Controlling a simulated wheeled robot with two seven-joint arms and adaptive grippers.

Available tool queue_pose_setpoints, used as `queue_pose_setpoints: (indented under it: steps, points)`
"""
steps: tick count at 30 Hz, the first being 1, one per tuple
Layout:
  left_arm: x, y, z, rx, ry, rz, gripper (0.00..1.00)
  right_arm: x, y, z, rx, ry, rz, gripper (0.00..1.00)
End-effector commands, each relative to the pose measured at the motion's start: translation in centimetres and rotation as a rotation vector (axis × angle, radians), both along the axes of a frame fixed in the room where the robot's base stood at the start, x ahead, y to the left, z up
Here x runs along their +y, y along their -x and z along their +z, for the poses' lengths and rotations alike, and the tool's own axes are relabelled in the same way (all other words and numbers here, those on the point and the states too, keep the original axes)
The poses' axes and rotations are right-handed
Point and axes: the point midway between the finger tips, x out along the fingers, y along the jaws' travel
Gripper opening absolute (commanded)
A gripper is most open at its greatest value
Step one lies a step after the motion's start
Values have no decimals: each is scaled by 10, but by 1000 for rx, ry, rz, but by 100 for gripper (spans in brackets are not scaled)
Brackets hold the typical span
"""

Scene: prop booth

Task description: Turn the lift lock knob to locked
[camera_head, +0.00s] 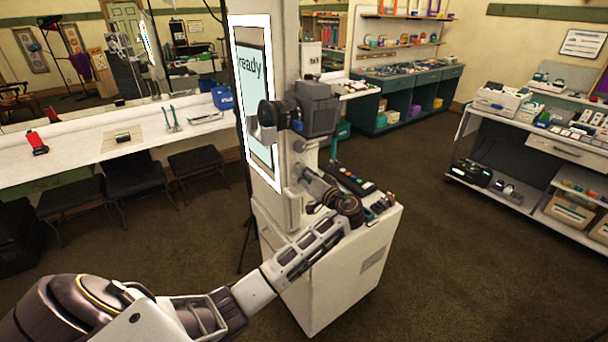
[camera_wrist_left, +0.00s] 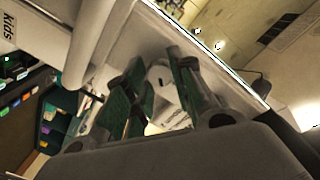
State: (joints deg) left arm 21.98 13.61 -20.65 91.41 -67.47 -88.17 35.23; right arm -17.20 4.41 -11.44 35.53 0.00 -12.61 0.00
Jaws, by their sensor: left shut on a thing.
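The white booth column (camera_head: 290,40) stands at the middle of the head view, with a lit screen (camera_head: 250,68) reading "ready" on its face. My left gripper (camera_head: 266,118) reaches up in front of the column beside the screen. In the left wrist view, its two green-padded fingers (camera_wrist_left: 156,68) are shut on a small pale knob (camera_wrist_left: 158,76) on the column. A pale label with dark print (camera_wrist_left: 178,121) shows beyond the fingers; I cannot read it. The knob's setting cannot be told, and the head view does not show the knob clearly. My right gripper is not in view.
The column's white base cabinet (camera_head: 345,265) carries a dark control panel (camera_head: 350,180) near my left forearm. A long white counter (camera_head: 85,150) with black stools stands left. A white workbench (camera_head: 540,135) stands right. Open carpet lies between.

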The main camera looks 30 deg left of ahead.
Motion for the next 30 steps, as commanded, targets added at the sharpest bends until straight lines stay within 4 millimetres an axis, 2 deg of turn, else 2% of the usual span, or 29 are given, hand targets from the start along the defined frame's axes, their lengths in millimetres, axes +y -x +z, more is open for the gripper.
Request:
queue_pose_setpoints:
  steps: [21, 30]
  points:
    - [-1, 0, 1, 534, -217, -1, 1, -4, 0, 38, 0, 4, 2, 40]
    - [-1, 0, 1, 677, -278, -2, 1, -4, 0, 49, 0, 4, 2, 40]
